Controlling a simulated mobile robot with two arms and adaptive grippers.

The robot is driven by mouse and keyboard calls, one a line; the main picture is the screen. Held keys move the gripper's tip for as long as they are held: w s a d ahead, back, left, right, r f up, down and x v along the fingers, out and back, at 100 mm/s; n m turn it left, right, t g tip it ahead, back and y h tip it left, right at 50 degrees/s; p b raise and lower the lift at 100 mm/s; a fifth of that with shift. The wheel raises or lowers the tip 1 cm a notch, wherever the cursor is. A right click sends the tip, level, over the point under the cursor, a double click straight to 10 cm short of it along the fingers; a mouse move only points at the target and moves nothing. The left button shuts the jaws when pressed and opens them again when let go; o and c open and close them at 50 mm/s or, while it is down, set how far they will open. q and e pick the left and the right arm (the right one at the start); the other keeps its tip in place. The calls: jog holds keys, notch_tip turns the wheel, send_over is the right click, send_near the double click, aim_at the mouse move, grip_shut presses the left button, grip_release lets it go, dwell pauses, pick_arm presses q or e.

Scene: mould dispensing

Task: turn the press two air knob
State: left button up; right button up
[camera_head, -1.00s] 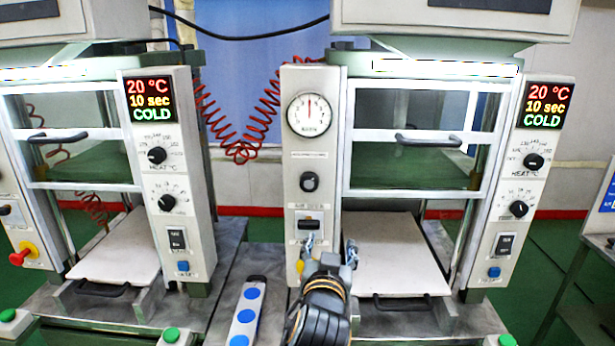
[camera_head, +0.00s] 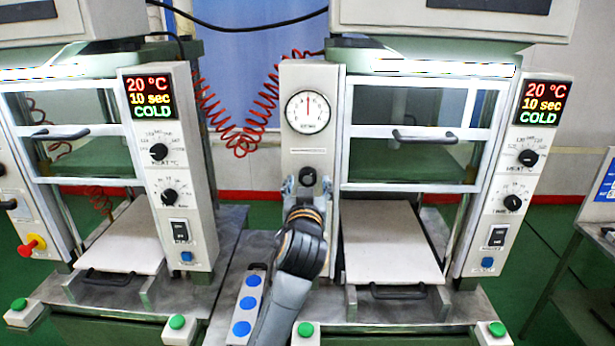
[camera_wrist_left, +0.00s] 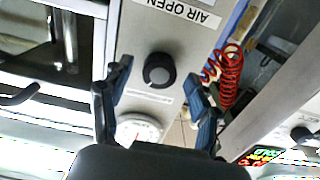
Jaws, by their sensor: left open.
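The press two air knob is a round black knob (camera_head: 307,176) on the light grey panel between the presses, below the round gauge (camera_head: 307,112). My left gripper (camera_head: 308,186) is raised in front of this panel, its two fingers apart, one on each side of the knob. In the left wrist view, which is upside down, the knob (camera_wrist_left: 159,69) lies between the blue-padded fingertips of the gripper (camera_wrist_left: 156,76), with a gap on each side. I cannot tell how deep the fingers reach. The switch below the knob is hidden by my gripper. My right gripper is not in view.
The right press has a handled door (camera_head: 426,137) and a pale platen (camera_head: 390,240) beside my arm. A strip with blue buttons (camera_head: 247,303) lies left of my forearm. A red coiled hose (camera_head: 243,140) hangs behind the panel's left side. Green buttons (camera_head: 305,329) line the front.

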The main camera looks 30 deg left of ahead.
pick_arm(q)
jog(key=shift+w+a, duration=0.35)
jog(key=shift+w, duration=0.25)
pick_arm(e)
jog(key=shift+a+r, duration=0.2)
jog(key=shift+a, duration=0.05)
pick_arm(q)
jog(key=c, duration=1.2)
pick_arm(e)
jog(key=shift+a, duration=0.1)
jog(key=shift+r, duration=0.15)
